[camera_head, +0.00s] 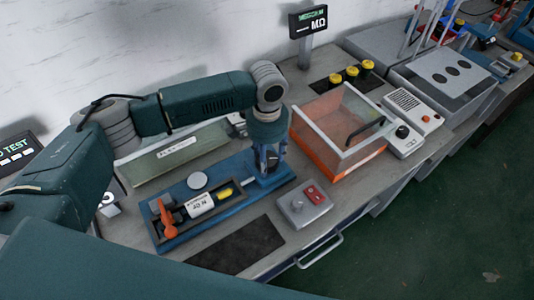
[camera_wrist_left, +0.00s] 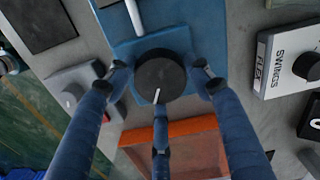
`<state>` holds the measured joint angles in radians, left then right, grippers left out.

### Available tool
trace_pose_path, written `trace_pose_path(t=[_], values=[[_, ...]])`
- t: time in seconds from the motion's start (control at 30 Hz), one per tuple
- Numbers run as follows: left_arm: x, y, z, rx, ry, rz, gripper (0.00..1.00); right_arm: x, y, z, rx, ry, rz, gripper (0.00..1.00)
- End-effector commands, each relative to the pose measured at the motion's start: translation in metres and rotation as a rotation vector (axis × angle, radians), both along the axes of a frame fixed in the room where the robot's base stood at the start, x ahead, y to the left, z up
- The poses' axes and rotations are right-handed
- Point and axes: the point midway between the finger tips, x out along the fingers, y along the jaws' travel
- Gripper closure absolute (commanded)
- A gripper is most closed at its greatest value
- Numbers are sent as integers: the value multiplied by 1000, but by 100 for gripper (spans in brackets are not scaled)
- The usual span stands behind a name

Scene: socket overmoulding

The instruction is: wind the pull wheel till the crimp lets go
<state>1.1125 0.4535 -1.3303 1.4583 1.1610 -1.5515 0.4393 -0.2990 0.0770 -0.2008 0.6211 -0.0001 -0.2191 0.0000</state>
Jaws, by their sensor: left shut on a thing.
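The blue pull tester (camera_head: 240,219) lies on the bench. An orange lever clamp (camera_head: 166,216) is at its left end, with a white labelled gauge (camera_head: 199,205) and a yellow piece (camera_head: 224,193) in the dark channel beside it. My left gripper (camera_head: 268,165) points down at the tester's right end, its fingers closed around the pull wheel. In the left wrist view the black round pull wheel (camera_wrist_left: 160,75) sits between the three blue fingers, with a pale mark near its lower edge. I cannot make out the crimp itself. My right gripper is not in view.
A grey box with a red switch (camera_head: 304,205) stands in front of the tester. A clear-walled orange tray (camera_head: 346,161) stands to the right, a green box (camera_head: 172,155) behind. A dark mat (camera_head: 236,246) lies on the bench's front edge.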

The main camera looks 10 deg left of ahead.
Motion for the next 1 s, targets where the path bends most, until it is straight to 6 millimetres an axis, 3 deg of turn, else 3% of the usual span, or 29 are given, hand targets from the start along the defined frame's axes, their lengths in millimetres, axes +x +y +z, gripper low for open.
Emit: trace_pose_path(t=[0.1,0.4,1.0], values=[[-1,0,5,1,3,-95,75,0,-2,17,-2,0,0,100],[-1,0,4,-1,3,-380,75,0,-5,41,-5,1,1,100],[0,0,2,0,0,-949,75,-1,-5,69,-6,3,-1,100]])
